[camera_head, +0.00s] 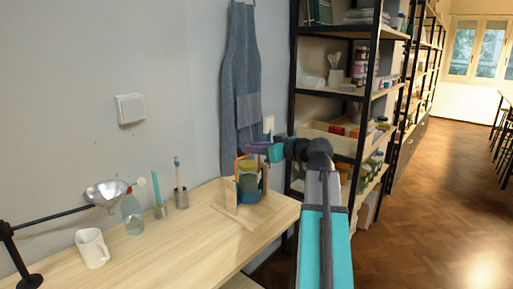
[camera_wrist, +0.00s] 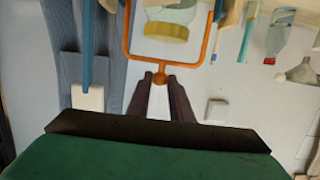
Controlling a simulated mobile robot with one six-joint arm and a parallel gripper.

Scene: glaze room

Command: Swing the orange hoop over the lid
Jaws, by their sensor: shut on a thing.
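The orange hoop (camera_head: 237,164) is a squared U-shaped bail; in the wrist view the hoop (camera_wrist: 128,40) shows its crossbar and a small knob. My gripper (camera_head: 256,149) is shut on that knob; its dark fingers (camera_wrist: 161,82) meet there in the wrist view. A jar (camera_wrist: 172,12) with a yellowish lid (camera_wrist: 166,32) appears inside the hoop's outline in the wrist view. The lid (camera_head: 248,167) also shows in the head view, partly behind the hoop. The hoop stands up beside the lid, and its crossbar is apart from it. The hoop's lower ends are hard to see.
The jar stands on a wooden base (camera_head: 233,216) at the table's right end. A white-topped post (camera_head: 268,125) rises close behind my gripper. A mug (camera_head: 92,248), bottle (camera_head: 132,214), funnel (camera_head: 106,191) and brush holder (camera_head: 181,198) stand left. Shelves (camera_head: 340,90) are behind right.

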